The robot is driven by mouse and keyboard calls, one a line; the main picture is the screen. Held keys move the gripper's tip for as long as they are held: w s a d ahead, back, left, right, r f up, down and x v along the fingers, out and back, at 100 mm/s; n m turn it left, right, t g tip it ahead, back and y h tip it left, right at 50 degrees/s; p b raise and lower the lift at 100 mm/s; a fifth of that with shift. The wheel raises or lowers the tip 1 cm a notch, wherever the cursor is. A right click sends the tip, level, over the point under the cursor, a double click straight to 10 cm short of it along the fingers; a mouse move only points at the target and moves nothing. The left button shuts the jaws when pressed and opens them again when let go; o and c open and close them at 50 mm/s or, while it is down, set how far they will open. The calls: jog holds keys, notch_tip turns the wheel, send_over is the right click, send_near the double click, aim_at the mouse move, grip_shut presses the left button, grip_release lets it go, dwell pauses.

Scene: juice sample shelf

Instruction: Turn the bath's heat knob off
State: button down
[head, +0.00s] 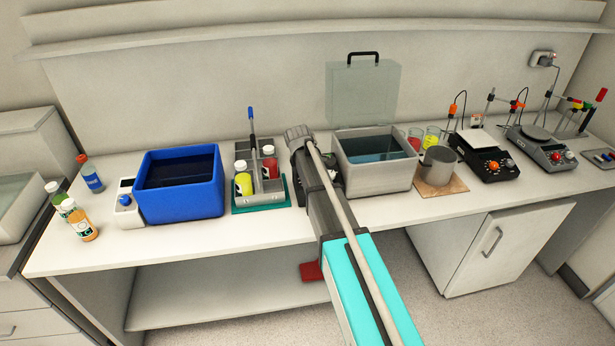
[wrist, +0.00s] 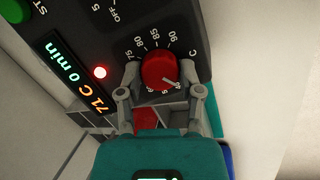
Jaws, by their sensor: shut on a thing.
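The grey water bath (head: 372,179) stands on the bench with its clear lid (head: 362,92) raised. In the wrist view its dark control panel (wrist: 186,18) carries the red heat knob (wrist: 158,70), ringed by a scale with 75, 80, 85 and 90 readable. A pale mark on the knob points toward the lower right of the picture. My gripper (wrist: 160,77) has one finger on each side of the knob and is shut on it. The display (wrist: 76,72) reads 71 C and 0 min. In the head view my arm hides the knob.
A red lamp (wrist: 100,72), a green button (wrist: 14,10) and another dial marked OFF are on the panel. A bottle rack (head: 262,208) and blue bath (head: 180,200) stand left of my arm. A metal beaker (head: 437,166) stands right of the grey bath.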

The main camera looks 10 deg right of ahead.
jog(key=shift+a+n, duration=0.1)
jog(key=shift+n, duration=0.8)
jog(key=shift+c, duration=1.3)
grip_release()
